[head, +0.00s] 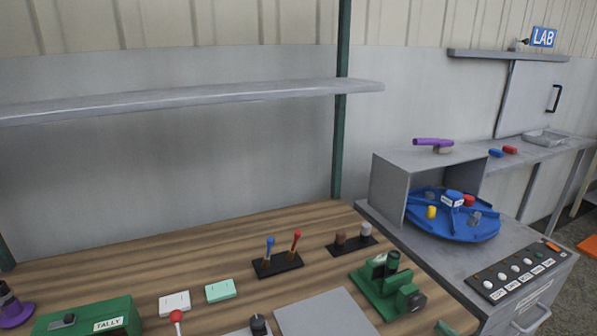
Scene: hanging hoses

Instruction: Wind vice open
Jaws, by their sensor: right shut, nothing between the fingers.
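The green vice (386,290) stands on the wooden bench (215,262), near its front right part. It has a grey round end on its right side. I cannot tell how far apart its jaws are. My left gripper is not in view.
A grey plate (322,313) lies left of the vice. Behind are a two-lever black base (278,265) and a block with two knobs (352,243). A green TALLY box (90,320) stands left. A grey cabinet (415,245) with a blue turntable (440,222) adjoins on the right.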

